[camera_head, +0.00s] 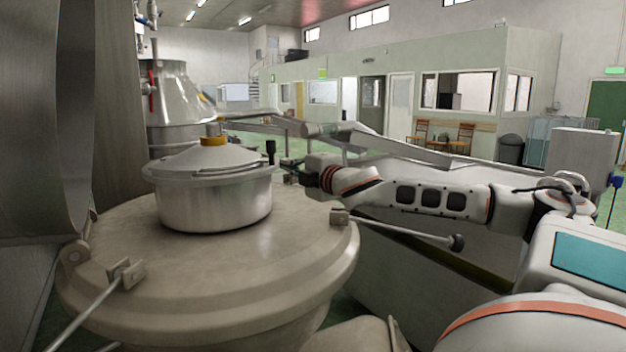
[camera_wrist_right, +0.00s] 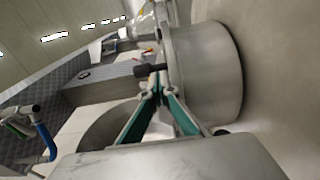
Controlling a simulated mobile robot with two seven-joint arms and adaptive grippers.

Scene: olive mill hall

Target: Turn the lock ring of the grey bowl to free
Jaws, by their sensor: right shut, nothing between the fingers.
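The grey bowl (camera_head: 214,205) is a round metal pot with a domed lid and a yellow cap on top. It stands on a large round metal cover. A lock ring (camera_head: 176,174) runs round its rim, and a black-knobbed handle (camera_head: 271,150) stands up at the ring's right side. My right gripper (camera_head: 290,165) reaches in from the right, beside the bowl's rim and handle. In the right wrist view its teal-lined fingers (camera_wrist_right: 156,90) meet at the tips, empty, close to the black knob (camera_wrist_right: 147,71); I cannot tell whether they touch it. My left gripper is out of view.
The large cover (camera_head: 300,246) has clamps and a rod with a black knob (camera_head: 457,243) at its right. A dark metal wall (camera_head: 45,120) stands close on the left. A steel vessel (camera_head: 178,110) with a red handle stands behind the bowl.

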